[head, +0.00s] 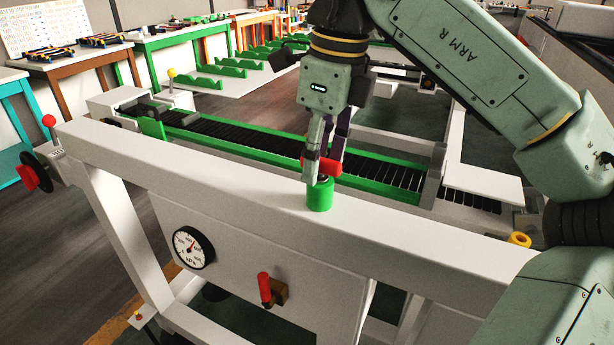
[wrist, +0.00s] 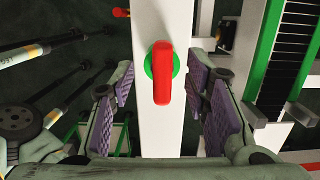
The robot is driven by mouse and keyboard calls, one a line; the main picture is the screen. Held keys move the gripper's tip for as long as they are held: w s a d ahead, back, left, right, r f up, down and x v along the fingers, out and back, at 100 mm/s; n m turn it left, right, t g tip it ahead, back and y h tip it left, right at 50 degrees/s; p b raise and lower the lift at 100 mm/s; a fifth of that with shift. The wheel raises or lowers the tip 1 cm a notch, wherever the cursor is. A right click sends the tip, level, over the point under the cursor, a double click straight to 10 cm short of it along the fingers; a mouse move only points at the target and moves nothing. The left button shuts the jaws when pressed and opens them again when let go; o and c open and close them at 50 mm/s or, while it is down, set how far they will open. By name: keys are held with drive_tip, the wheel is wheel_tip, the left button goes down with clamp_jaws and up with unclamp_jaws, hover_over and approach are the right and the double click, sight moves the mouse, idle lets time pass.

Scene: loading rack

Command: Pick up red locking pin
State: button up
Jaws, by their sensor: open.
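The red locking pin (head: 328,166) has a bar-shaped red handle and sits in a green collar (head: 320,195) on top of the white beam. In the wrist view the pin (wrist: 163,75) is near the centre, its handle running along the beam and covering most of the green collar (wrist: 149,66). My gripper (head: 322,168) points down at the pin, with fingers on either side of the handle. In the wrist view my open gripper (wrist: 163,90) shows visible gaps between both purple-padded fingers and the pin. Nothing is held.
The white beam (head: 200,165) runs under the pin. A green-edged roller conveyor (head: 270,145) lies behind it. A pressure gauge (head: 193,247) and a red lever (head: 265,289) are on the front panel.

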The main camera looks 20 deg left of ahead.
drive_tip(key=shift+f, duration=0.55)
drive_tip(key=shift+w, duration=0.1)
drive_tip(key=shift+c, duration=0.6)
clamp_jaws()
